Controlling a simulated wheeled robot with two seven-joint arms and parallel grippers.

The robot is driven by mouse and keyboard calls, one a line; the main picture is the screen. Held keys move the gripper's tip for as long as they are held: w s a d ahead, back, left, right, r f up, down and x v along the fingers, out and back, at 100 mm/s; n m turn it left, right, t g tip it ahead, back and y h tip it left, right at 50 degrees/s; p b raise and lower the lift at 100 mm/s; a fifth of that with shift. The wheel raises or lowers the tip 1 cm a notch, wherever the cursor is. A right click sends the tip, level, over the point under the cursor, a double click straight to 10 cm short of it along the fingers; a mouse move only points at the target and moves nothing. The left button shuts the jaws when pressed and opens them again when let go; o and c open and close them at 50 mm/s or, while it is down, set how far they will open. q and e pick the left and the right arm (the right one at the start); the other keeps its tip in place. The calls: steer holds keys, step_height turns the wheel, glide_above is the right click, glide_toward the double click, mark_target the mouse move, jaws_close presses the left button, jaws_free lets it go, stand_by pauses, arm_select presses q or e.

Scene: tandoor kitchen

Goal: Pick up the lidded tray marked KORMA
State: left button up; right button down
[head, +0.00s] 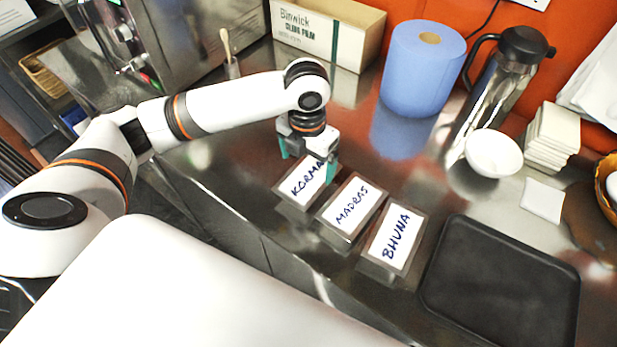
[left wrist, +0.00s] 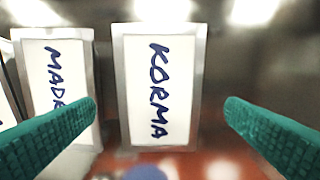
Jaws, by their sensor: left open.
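The lidded tray marked KORMA (head: 301,186) is the leftmost of three trays in a row on the steel counter. It has a white lid with blue lettering and a metal rim. My left gripper (head: 308,160) is above its far end, with green fingers pointing down, open and empty. In the left wrist view the KORMA tray (left wrist: 160,85) lies between the two green fingertips of the gripper (left wrist: 158,108), nearer the left one. The left fingertip overlaps the gap towards the MADRAS tray. I cannot tell the exact height of the fingers. My right gripper is not in view.
The MADRAS tray (head: 350,207) sits close beside KORMA, then the BHUNA tray (head: 395,240). A black tray (head: 500,285) lies to the right. A blue paper roll (head: 422,70), a flask (head: 500,80) and a white bowl (head: 494,153) stand behind. The counter left of KORMA is clear.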

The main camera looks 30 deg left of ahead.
mark_target(308, 177)
arm_select(q)
steer(key=shift+f, duration=0.5)
step_height(308, 177, down, 5)
steer(key=shift+r+p, duration=0.1)
steer(key=shift+p, duration=0.5)
steer(key=shift+f, duration=0.4)
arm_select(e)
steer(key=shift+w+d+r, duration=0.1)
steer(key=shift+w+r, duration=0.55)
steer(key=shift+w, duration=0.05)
arm_select(q)
steer(key=shift+c, duration=0.4)
steer(key=c, duration=0.9)
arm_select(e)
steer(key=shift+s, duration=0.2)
